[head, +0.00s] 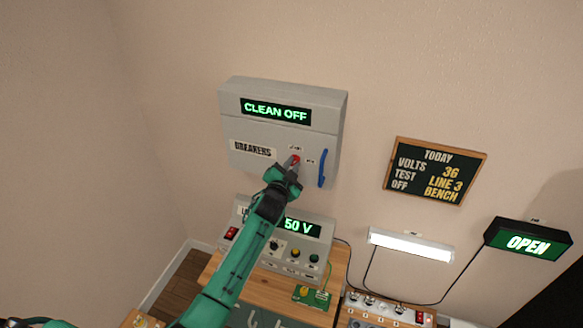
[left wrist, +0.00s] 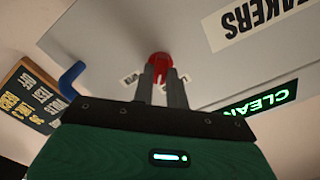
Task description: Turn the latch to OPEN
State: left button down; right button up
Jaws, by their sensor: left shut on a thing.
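The grey breaker box (head: 283,136) hangs on the wall with a green "CLEAN OFF" display and a "BREAKERS" label. The latch is a small red knob (head: 295,159) on its front, between small white labels. In the left wrist view the red latch (left wrist: 159,60) sits between the two grey fingertips. My left gripper (head: 290,164) is shut on the latch; it also shows in the left wrist view (left wrist: 161,76). The fingers hide part of the latch, and I cannot read its small labels. My right gripper is not in view.
A blue handle (head: 322,168) stands just right of the latch. Below is a grey bench unit (head: 268,255) showing "50 V", on a wooden table (head: 335,268). A chalkboard (head: 434,171), a lit lamp (head: 410,244) and an "OPEN" sign (head: 527,242) are on the right wall.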

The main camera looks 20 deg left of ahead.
pick_arm(q)
jog(key=m, duration=0.5)
jog(key=shift+f+m+b, duration=0.15)
jog(key=shift+m+b, duration=0.15)
jog(key=shift+b, duration=0.05)
jog(key=m, duration=0.3)
jog(key=shift+m, duration=0.6)
jog(key=c, duration=1.4)
grip_release()
jog(key=shift+s, duration=0.15)
jog(key=s+b, duration=0.2)
jog(key=s, duration=1.1)
jog(key=shift+s+a+b, duration=0.2)
jog(key=shift+s+b, duration=0.05)
jog(key=shift+b, duration=0.1)
